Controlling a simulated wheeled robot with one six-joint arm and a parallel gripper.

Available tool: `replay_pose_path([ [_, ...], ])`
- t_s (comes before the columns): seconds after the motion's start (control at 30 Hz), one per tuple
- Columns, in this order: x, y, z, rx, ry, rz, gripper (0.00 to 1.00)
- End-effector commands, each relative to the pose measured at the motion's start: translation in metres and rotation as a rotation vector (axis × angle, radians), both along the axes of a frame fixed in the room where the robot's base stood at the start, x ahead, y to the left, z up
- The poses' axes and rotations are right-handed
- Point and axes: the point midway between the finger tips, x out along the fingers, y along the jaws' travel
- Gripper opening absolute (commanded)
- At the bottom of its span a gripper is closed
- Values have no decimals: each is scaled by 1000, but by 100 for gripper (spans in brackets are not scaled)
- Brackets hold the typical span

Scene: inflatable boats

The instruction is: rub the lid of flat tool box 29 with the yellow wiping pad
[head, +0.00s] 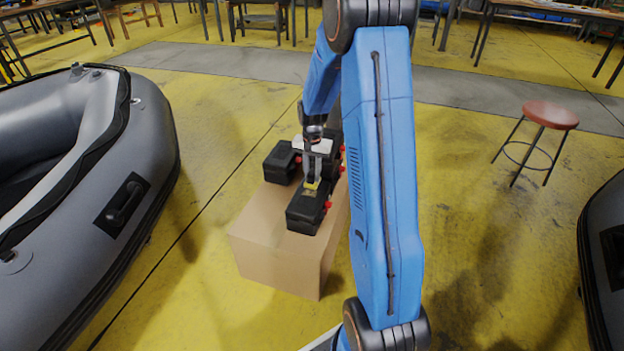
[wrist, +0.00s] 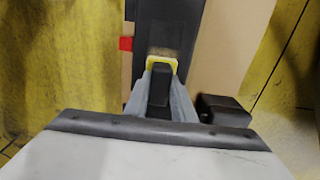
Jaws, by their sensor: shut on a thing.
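My gripper (head: 313,174) is shut on the black grip of the yellow wiping pad (head: 311,186). In the wrist view the pad (wrist: 162,62) shows between the fingertips (wrist: 160,90), at the lid of a flat black tool box (wrist: 170,22). That box (head: 305,213) lies at the front of the cardboard box, with red latches along its right side in the head view. A dull brownish patch shows on the lid by the pad's edge. Whether the pad presses on the lid or hovers just above it I cannot tell. No number is readable on the box.
The cardboard box (head: 270,250) carries other black boxes, one at the left (head: 281,163) and one behind my arm. A grey inflatable boat (head: 150,130) lies left, another boat (head: 597,240) at the right edge. A red stool (head: 550,115) stands right. Yellow floor between is clear.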

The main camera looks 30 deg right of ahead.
Motion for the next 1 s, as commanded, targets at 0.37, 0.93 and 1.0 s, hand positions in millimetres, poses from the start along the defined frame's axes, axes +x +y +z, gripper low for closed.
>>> replay_pose_path([
  [0.37,1,-1,36,-1,-2,4,0],
  [0.93,1,-2,53,0,-1,6,0],
  [1.0,1,-2,53,0,-1,6,0],
])
